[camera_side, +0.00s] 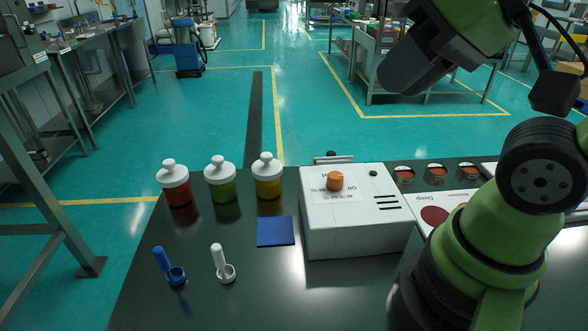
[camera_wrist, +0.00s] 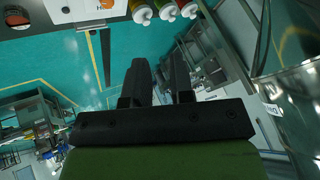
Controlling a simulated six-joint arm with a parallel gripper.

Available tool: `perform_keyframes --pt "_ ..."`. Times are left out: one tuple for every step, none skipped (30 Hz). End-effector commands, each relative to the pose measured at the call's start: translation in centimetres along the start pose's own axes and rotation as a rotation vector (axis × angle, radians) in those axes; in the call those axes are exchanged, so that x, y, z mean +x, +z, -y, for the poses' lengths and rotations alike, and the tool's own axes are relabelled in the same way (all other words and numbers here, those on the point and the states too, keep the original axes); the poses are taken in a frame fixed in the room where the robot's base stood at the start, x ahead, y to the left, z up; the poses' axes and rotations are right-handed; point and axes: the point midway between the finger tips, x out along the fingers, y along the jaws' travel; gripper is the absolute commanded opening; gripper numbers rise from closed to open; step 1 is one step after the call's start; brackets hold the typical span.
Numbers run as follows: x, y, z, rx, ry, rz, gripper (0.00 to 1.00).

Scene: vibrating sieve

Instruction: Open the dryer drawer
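The dryer appears to be the white box (camera_side: 355,240) with an orange knob (camera_side: 335,181) and dark slots on top, standing on the dark table in the side view. A small metal handle (camera_side: 332,158) shows at its far side. The drawer itself is hidden there, so I cannot tell its state from this side. In the wrist view, part of a white box (camera_wrist: 65,10) shows at the top edge, cut off. My gripper (camera_wrist: 158,68) is open and empty, with a gap between its dark fingers. It is apart from the box; its fingertips are not clearly seen in the side view.
Red (camera_side: 174,184), green (camera_side: 221,180) and yellow (camera_side: 267,177) jars with white lids stand left of the box. Several small dishes (camera_side: 437,172) sit at right.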

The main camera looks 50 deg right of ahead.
Motion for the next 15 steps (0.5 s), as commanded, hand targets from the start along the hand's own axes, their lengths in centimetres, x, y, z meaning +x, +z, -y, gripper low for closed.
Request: perform_keyframes --pt "0.3 -0.1 -0.2 -0.040 0.016 0.014 0.10" --pt "0.6 -0.5 -0.4 -0.083 0.033 0.020 0.03" --pt "1.1 -1.1 -0.8 -0.160 0.063 0.030 0.00" --pt "1.5 -1.7 -1.1 -0.234 0.090 0.042 0.00" --pt "2.0 -2.3 -1.5 -0.320 0.119 0.056 0.00" --pt "2.9 -3.2 -2.2 -0.449 0.158 0.082 0.00" --pt "3.5 -4.0 -2.7 -0.556 0.187 0.107 0.00" --pt "4.3 -4.7 -3.2 -0.669 0.213 0.135 0.00" --pt "5.4 -5.6 -3.9 -0.823 0.240 0.177 0.00" --pt "6.2 -6.2 -4.5 -0.940 0.257 0.211 0.00" --pt "7.0 -6.9 -5.0 -1.057 0.269 0.247 0.00" --pt "8.3 -7.6 -5.8 -1.214 0.277 0.299 0.00" --pt "9.2 -8.1 -6.3 -1.331 0.278 0.340 0.00" --pt "10.2 -8.5 -6.9 -1.449 0.273 0.382 0.00" --pt "11.6 -9.0 -7.7 -1.605 0.259 0.437 0.00"
